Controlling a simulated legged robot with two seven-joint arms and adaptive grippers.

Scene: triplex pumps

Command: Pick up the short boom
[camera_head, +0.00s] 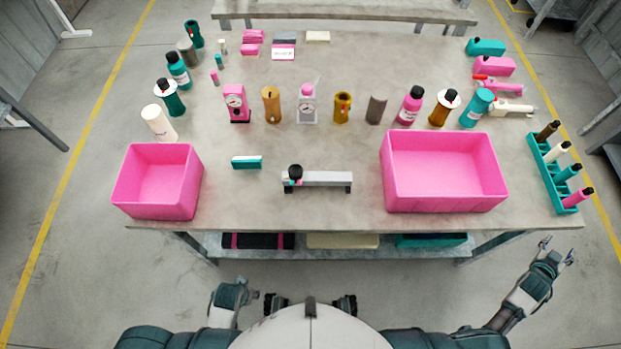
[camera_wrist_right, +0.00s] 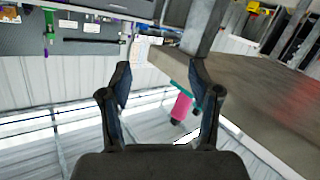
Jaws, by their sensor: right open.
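A low grey bar (camera_head: 325,179) on two feet lies in the middle of the table's near part, with a black knob at its left end. It looks most like the short boom, but I cannot tell for certain. My right gripper (camera_head: 558,249) is open and empty, off the table's near right corner and well away from the bar. Its two spread fingers also show in the right wrist view (camera_wrist_right: 160,72), with nothing between them close by. My left gripper (camera_head: 248,296) is low in front of the table; its fingers are too small to read.
A small pink bin (camera_head: 160,207) stands left of the bar and a large pink bin (camera_head: 445,200) right of it. A teal block (camera_head: 247,162) lies near the bar. A teal rack (camera_head: 551,172) holds bottles at the right edge. Several bottles and gauges stand behind.

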